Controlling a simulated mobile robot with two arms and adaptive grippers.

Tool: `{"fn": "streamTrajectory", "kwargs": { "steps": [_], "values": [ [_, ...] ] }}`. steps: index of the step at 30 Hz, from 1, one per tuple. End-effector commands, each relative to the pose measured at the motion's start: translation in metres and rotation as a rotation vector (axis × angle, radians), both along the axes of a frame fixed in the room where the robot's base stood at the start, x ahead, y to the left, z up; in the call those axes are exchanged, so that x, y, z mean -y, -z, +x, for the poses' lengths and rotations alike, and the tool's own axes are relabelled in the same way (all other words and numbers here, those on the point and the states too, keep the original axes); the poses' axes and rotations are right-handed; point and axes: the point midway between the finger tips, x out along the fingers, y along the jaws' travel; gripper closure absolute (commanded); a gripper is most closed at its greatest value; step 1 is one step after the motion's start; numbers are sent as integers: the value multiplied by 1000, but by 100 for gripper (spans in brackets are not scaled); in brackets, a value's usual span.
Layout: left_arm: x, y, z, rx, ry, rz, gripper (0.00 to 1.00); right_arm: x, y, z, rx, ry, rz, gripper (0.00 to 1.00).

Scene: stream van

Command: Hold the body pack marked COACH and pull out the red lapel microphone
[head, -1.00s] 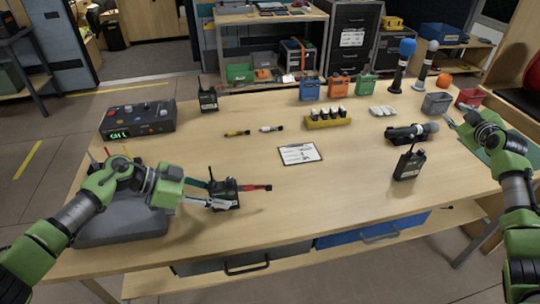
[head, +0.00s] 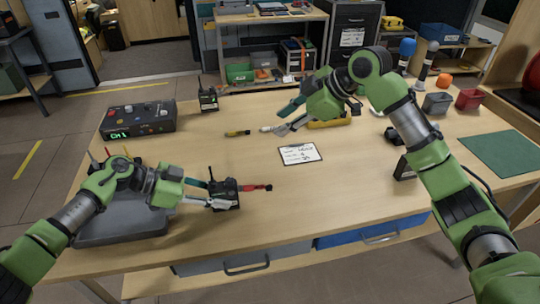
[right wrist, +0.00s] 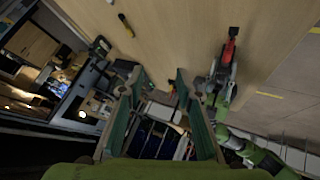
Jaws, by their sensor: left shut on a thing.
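A black body pack (head: 224,196) stands at the left front of the table; its marking is too small to read. My left gripper (head: 211,197) is shut on it. A red lapel microphone (head: 256,188) sticks out from its right side. In the right wrist view the red microphone (right wrist: 231,40) shows at upper right, beside the left gripper (right wrist: 220,78). My right gripper (head: 279,119) is open and empty over the middle back of the table, up and to the right of the red microphone. Its two fingers (right wrist: 160,80) stand apart in the wrist view.
Another body pack (head: 208,99) stands at the back left, near a control box (head: 138,120). A further pack (head: 404,171) is partly hidden by my right arm. The table's front middle is clear.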

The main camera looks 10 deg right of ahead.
Motion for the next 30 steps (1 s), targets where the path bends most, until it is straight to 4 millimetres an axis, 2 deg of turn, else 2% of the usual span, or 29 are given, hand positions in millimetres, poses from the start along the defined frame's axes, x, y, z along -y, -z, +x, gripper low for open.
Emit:
{"fn": "streamTrajectory", "kwargs": {
  "steps": [1, 4, 7, 11, 17, 30],
  "values": [
    [0, 0, 0, 0, 0, 0, 100, -18, 4, -16, -36, -55, -38, 68],
    [0, 0, 0, 0, 0, 0, 100, -41, 14, -48, -110, -148, -114, 68],
    [0, 0, 0, 0, 0, 0, 100, -54, 22, -72, -164, -212, -177, 68],
    [0, 0, 0, 0, 0, 0, 100, -61, 29, -88, -203, -256, -227, 68],
    [0, 0, 0, 0, 0, 0, 100, -68, 48, -89, -215, -265, -235, 68],
    [0, 0, 0, 0, 0, 0, 100, -98, 120, -74, -213, -263, -235, 68]
  ]
}}
